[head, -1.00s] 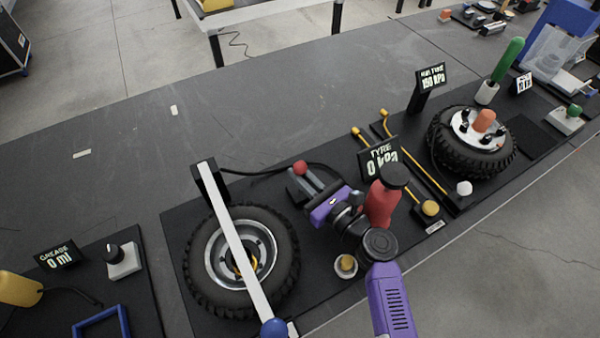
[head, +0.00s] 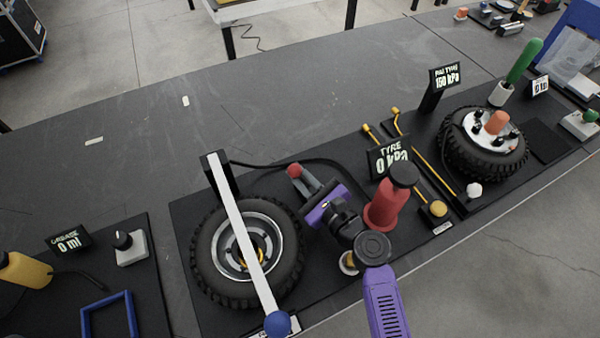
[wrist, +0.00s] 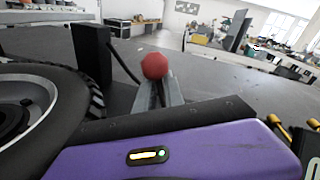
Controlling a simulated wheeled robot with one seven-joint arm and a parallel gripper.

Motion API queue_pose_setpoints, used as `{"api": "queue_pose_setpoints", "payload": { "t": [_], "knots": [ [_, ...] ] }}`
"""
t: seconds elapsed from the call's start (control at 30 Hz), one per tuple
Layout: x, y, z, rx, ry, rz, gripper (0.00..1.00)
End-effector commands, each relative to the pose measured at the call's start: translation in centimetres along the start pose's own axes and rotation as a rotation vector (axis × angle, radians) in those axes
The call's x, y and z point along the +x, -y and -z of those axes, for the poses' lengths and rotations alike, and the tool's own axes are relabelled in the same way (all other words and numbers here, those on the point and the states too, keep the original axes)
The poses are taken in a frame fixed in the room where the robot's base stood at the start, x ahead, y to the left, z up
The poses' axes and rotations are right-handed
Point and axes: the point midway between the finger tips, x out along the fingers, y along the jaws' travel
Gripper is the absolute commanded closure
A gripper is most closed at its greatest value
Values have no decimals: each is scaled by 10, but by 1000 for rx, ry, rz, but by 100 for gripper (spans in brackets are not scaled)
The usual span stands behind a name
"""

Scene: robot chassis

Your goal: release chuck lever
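The chuck lever shows as a red ball knob (head: 294,170), low over the mat to the upper right of the wheel with the tyre (head: 247,250). In the wrist view the knob (wrist: 154,66) sits just above my fingertips. My gripper (head: 308,182) has a purple body and grey fingers. The fingers are close together at the knob and look shut on the lever just below it. The stem between the fingers is mostly hidden, and the contact is too small to see clearly. The TYRE display (head: 388,157) reads 0 kPa.
A white bar (head: 241,236) with a blue ball end (head: 277,323) crosses the tyre. A black hose (head: 265,164) runs behind the knob. Yellow-tipped rods (head: 425,165) lie further right.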

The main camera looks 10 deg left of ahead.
Motion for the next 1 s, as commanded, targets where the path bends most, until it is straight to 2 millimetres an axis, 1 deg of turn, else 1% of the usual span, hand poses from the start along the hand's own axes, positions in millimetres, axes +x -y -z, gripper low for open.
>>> {"api": "queue_pose_setpoints", "payload": {
  "t": [0.03, 0.07, 0.33, 0.43, 0.57, 0.8, 0.9, 1.0],
  "knots": [
    [2, 2, -7, -2, 11, 0, 72],
    [2, 2, -6, -2, 11, 0, 70],
    [1, 0, -3, 0, 5, -1, 70],
    [-4, 0, -2, 0, 3, -1, 70],
    [-21, -1, -1, 0, 2, -1, 70],
    [-59, 0, -2, 0, 5, -1, 70],
    [-70, 1, -3, 0, 6, 1, 70],
    [-75, 0, -3, -1, 7, -1, 70]
  ]
}}
